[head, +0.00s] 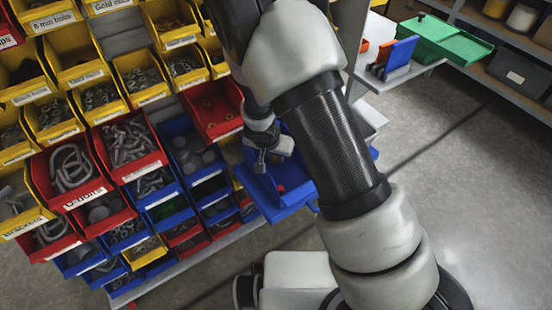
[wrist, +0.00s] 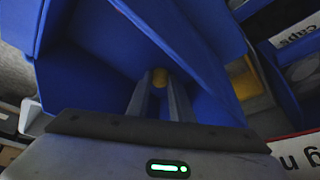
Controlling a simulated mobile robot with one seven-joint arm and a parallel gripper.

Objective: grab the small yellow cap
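The small yellow cap (wrist: 160,77) shows in the wrist view between the tips of my gripper (wrist: 160,84). The two fingers are close together, one on each side of the cap, and appear shut on it. Around them are the blue walls of an open bin (wrist: 95,60). In the head view my gripper (head: 261,164) points down into this blue bin (head: 262,195), which sticks out at the right end of the rack. The cap cannot be made out in the head view.
A red item (head: 281,188) lies in the same blue bin. A rack of yellow, red and blue bins (head: 130,140) with hardware fills the left. A shelf with blue and orange dividers (head: 395,60) and a green box (head: 445,38) stands to the right. The grey floor (head: 470,200) is clear.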

